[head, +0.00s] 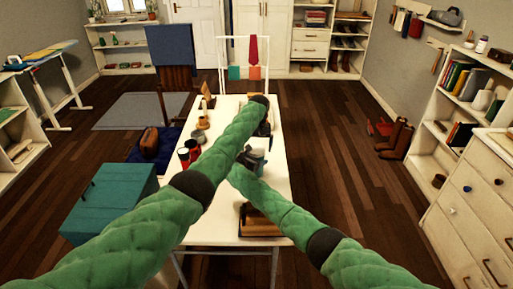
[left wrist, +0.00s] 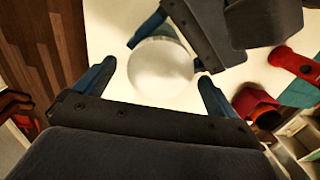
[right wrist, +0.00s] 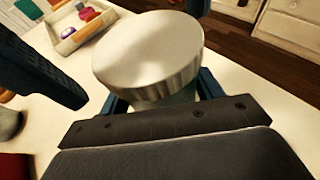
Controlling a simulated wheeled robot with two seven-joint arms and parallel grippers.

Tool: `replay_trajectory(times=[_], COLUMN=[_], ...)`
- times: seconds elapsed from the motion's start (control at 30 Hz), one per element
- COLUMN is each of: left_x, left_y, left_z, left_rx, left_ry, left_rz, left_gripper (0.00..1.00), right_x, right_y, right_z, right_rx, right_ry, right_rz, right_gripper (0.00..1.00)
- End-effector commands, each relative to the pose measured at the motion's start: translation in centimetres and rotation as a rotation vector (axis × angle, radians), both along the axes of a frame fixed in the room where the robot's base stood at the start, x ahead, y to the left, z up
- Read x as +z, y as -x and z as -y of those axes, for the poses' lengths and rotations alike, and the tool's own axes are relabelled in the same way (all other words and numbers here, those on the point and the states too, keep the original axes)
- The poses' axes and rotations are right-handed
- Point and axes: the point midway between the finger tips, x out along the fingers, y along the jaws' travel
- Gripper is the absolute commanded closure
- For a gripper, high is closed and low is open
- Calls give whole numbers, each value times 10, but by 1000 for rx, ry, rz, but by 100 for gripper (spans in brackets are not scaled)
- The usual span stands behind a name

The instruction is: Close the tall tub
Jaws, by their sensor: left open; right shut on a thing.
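The tall tub (right wrist: 180,98) is pale and stands on the white table, with a round white ribbed lid (right wrist: 148,50) on its top. From above, the lid (left wrist: 160,72) hides most of the tub; I cannot tell whether it is fully seated. The tub also shows in the head view (head: 259,143), partly covered by my arms. My right gripper (right wrist: 160,97) is shut on the tub's body just below the lid. My left gripper (left wrist: 155,90) is open above the lid, its fingers on either side and apart from it.
On the white table (head: 215,225) stand red and dark cups (head: 188,152) to the left and a brown wooden box (head: 260,222) near the front. A tray with small items (right wrist: 80,28) lies farther off. A teal chest (head: 108,203) stands left of the table.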

Motion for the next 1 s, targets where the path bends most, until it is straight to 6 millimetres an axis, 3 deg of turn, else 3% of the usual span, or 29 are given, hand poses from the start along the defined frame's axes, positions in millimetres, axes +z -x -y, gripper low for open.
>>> replay_trajectory(times=[0.4, 0.6, 1.0], left_x=[74, 101, 113], left_y=[-5, -6, -6], left_z=[3, 4, 4], left_rx=[-1, 0, 0], left_ry=[1, 1, 0], left_rz=[3, 0, 0], left_gripper=[4, 4, 4], right_x=[1, 1, 1], right_y=[0, 0, 0], right_z=[0, 0, 0], right_rx=[0, 0, 0], right_ry=[0, 0, 0], right_rz=[0, 0, 0], right_gripper=[99, 99, 99])
